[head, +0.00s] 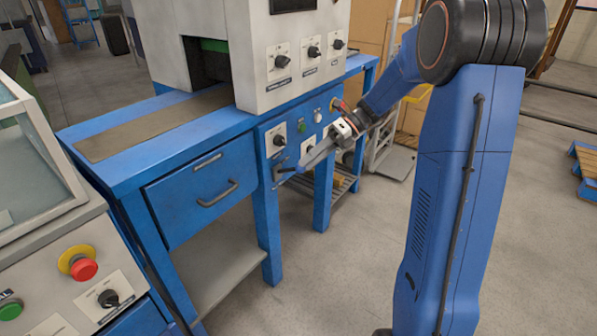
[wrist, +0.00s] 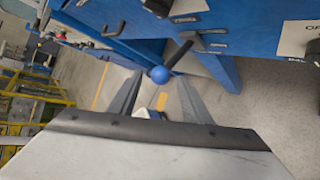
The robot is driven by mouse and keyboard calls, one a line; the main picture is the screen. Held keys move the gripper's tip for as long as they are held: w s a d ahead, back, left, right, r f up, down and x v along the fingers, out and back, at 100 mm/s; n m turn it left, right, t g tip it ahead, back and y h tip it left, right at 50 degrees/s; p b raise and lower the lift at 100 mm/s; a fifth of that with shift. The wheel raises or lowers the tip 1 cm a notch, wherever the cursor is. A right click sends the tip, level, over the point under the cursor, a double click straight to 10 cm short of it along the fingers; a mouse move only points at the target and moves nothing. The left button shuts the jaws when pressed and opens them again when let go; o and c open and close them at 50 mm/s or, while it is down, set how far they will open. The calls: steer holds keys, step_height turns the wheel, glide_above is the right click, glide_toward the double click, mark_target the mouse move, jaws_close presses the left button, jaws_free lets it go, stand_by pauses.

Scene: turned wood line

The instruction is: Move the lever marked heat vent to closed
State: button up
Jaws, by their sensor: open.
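A lever with a black shaft and a blue ball knob (wrist: 160,74) sticks out from the blue machine frame in the wrist view. A small label beside its base is too small to read. In the head view the lever (head: 277,171) is a small dark shape on the front leg, partly hidden by my gripper. My gripper (head: 292,168) is open and reaches in from the right at the lever. In the wrist view its two fingers stand apart, with the ball between their tips. I cannot tell whether either finger touches it.
Above the lever, the blue panel carries a rotary switch (head: 277,141) and a green button (head: 301,126). A drawer handle (head: 220,194) juts out to the left. A red emergency button (head: 84,268) sits at the lower left. The floor before the bench is clear.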

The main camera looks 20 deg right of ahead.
steer(key=v, duration=0.9)
steer(key=shift+d+r, duration=0.2)
steer(key=shift+d, duration=0.05)
steer(key=s+a+r+n+h, duration=0.1)
steer(key=s+a+n+h, duration=0.25)
steer(key=s+n, duration=0.35)
steer(key=s+a+n+h, duration=0.2)
steer(key=s+a+n, duration=0.25)
steer(key=s, duration=0.55)
steer(key=s+d+f+n+t+h, duration=0.1)
steer(key=s+f+n+t+h, duration=0.1)
steer(key=s+n, duration=0.6)
steer(key=s+d+f+n+t+h, duration=0.1)
steer(key=s+f+n+t+h, duration=0.1)
steer(key=s+n, duration=0.6)
steer(key=shift+n+t+h, duration=0.55)
steer(key=shift+t+h, duration=0.2)
steer(key=shift+t, duration=0.05)
steer(key=shift+o, duration=0.3)
